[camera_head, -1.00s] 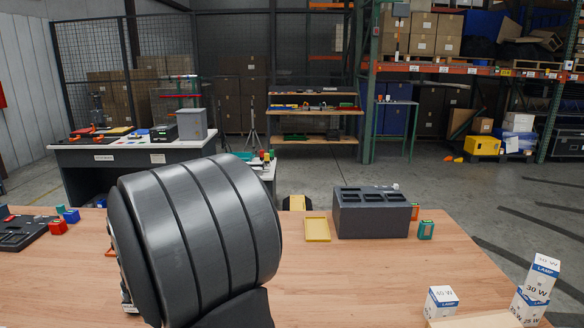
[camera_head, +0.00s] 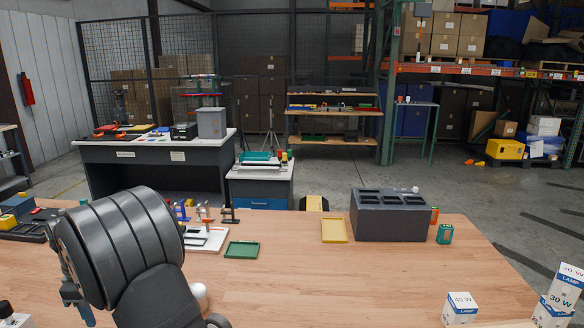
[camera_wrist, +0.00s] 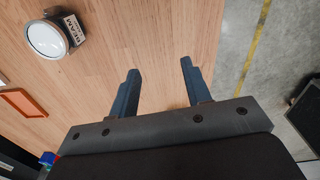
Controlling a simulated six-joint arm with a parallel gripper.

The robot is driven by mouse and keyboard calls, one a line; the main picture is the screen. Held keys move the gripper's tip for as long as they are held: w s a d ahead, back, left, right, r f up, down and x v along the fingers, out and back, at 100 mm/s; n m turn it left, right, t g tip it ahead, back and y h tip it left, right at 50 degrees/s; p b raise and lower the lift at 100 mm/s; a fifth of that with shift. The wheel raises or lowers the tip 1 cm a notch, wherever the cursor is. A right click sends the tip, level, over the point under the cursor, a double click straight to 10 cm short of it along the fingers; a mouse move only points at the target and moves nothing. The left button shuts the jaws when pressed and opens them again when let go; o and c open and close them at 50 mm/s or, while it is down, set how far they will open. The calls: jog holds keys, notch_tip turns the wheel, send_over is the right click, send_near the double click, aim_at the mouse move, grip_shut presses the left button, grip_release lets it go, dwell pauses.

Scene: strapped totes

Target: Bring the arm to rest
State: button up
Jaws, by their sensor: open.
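My gripper (camera_wrist: 160,70) is open in the wrist view. Its two blue-grey fingers stand apart with nothing between them, over bare wooden table and close to the table's edge. In the head view my large grey arm link stands at the lower left, over the left part of the wooden table (camera_head: 300,280). Part of the gripper seems to show beside it at the left, but its fingertips are not clear there.
The wrist view shows a round white-faced item marked BEAM (camera_wrist: 48,38) and an orange tray (camera_wrist: 22,102). On the table are a dark slotted box (camera_head: 390,222), a yellow tray (camera_head: 334,231), a green tray (camera_head: 241,250) and lamp boxes (camera_head: 461,308). The table's middle is clear.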

jog(key=s+a+f, duration=0.4)
jog(key=a, duration=0.3)
jog(key=shift+s+a+f, duration=0.2)
jog(key=shift+a+f, duration=0.05)
jog(key=shift+f, duration=0.1)
jog(key=shift+w+d, duration=0.1)
jog(key=w+d+r, duration=0.3)
jog(key=d+r, duration=0.1)
jog(key=d, duration=0.5)
jog(key=w+d+r, duration=0.3)
jog(key=d, duration=0.7)
jog(key=shift+r+m, duration=0.35)
jog(key=shift+m, duration=0.05)
jog(key=shift+w+a, duration=0.1)
jog(key=shift+w, duration=0.05)
